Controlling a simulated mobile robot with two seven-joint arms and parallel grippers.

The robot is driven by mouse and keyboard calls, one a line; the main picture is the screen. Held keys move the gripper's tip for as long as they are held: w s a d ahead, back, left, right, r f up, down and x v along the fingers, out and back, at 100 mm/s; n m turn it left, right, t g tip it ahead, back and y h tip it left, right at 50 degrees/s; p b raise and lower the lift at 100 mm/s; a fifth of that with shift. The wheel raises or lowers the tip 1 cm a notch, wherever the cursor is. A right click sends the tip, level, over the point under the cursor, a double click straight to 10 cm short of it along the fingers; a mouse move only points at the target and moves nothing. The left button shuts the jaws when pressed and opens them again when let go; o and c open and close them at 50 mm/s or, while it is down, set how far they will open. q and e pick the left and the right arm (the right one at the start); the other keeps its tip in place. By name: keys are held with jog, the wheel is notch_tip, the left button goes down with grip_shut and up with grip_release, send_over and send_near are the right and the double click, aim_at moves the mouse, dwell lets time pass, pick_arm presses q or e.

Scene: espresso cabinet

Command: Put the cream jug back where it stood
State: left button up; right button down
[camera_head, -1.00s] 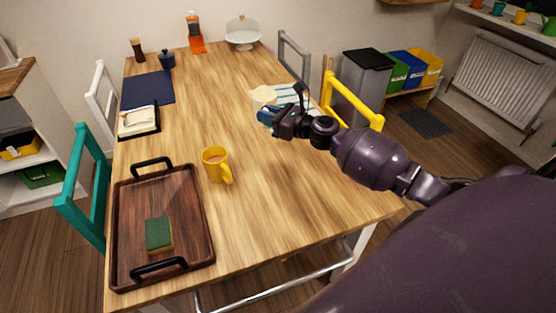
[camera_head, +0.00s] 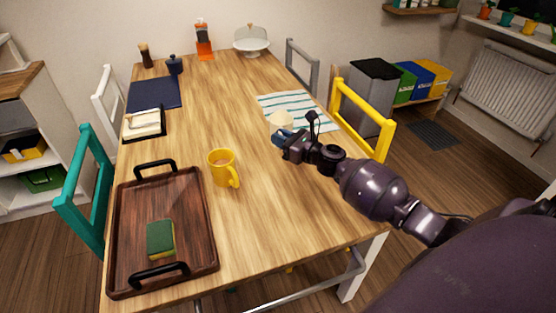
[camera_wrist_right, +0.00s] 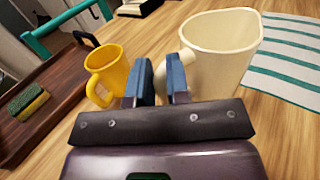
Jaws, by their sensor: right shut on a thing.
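The cream jug (camera_head: 281,118) is a pale, wide-mouthed jug. It is just on the near side of the striped cloth in the head view. In the right wrist view the jug (camera_wrist_right: 222,52) looks upright and large, with its handle side toward the blue fingertips. My right gripper (camera_head: 281,138) is shut on the jug at its handle; the fingers (camera_wrist_right: 161,80) hide part of the handle. I cannot tell whether the jug's base touches the table. My left gripper is not in view.
A white and teal striped cloth (camera_head: 298,104) lies beyond the jug. A yellow mug (camera_head: 221,168) stands to its left, near a dark tray (camera_head: 196,215) with a sponge (camera_head: 160,239). A yellow chair (camera_head: 364,115) stands at the right edge.

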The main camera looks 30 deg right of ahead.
notch_tip(320, 180, down, 3)
jog(key=shift+r+b, duration=0.2)
jog(key=shift+b, duration=0.1)
jog(key=shift+f, duration=0.35)
notch_tip(320, 180, down, 4)
jog(key=shift+b, duration=0.8)
jog(key=shift+r, duration=0.1)
jog(key=c, duration=1.1)
grip_release()
jog(key=shift+f, duration=0.2)
jog(key=shift+r, duration=0.1)
